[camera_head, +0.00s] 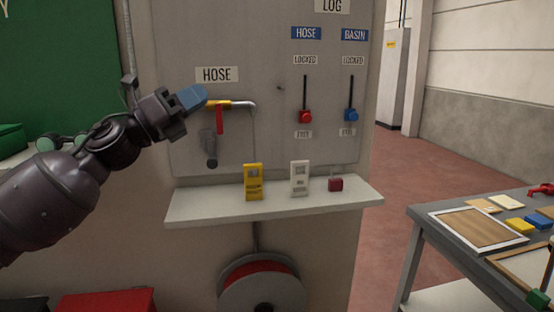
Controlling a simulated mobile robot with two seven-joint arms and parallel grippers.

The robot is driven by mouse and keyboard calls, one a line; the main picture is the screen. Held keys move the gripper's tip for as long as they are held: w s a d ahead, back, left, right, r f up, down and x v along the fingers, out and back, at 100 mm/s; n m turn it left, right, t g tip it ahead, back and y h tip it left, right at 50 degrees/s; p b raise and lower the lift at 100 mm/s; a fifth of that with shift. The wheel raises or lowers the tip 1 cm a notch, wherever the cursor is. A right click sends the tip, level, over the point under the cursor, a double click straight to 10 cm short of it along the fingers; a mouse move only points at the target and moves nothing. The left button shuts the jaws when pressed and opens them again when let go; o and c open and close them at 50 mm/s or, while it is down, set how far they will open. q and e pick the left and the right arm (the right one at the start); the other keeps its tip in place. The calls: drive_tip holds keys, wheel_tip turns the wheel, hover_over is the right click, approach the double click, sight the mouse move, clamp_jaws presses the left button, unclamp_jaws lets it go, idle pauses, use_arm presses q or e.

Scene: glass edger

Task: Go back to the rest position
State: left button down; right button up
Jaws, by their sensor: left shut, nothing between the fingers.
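My left gripper (190,98) comes in from the left, its blue fingers shut and empty. Its tips are beside the yellow end of the hose tap (232,104), under the HOSE sign (216,74); I cannot tell if they touch. A red lever (220,119) hangs down from the tap. A dark handle (209,148) sticks out of the panel below the gripper. My right gripper is not in view.
A shelf (280,206) below carries a yellow device (253,181), a white device (299,178) and a small red block (336,184). Red and blue sliders (305,116) are on the panel. A hose reel (262,287) hangs underneath. A workbench (425,215) stands right. Red floor between is clear.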

use_arm(q)
drive_tip(key=s+a+f+n+t+y+p, duration=0.1)
drive_tip(key=s+a+f+n+t+y, duration=0.3)
drive_tip(key=f+n, duration=0.65)
drive_tip(key=s+f+n+y+p, duration=0.1)
drive_tip(key=s+f+n+y, duration=0.1)
drive_tip(key=f+n+y, duration=0.65)
drive_tip(key=s+a+f+n+t+y, duration=0.2)
drive_tip(key=s+a+f+n, duration=0.1)
drive_tip(key=f+n, duration=0.9)
drive_tip(key=s+a+f+n+g+y+p, duration=0.1)
drive_tip(key=s+a+f+n+g+y, duration=0.1)
drive_tip(key=s+f, duration=1)
drive_tip(key=s+a+f+n+g+y+p, duration=0.1)
drive_tip(key=s+a+f+n+g+y, duration=0.2)
drive_tip(key=s+f, duration=0.9)
drive_tip(key=s+n+g, duration=0.2)
drive_tip(key=s+n, duration=0.1)
drive_tip(key=s, duration=0.4)
drive_tip(key=shift+p, duration=0.4)
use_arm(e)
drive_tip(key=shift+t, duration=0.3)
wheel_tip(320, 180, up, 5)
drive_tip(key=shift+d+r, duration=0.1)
use_arm(q)
drive_tip(key=shift+a, duration=0.1)
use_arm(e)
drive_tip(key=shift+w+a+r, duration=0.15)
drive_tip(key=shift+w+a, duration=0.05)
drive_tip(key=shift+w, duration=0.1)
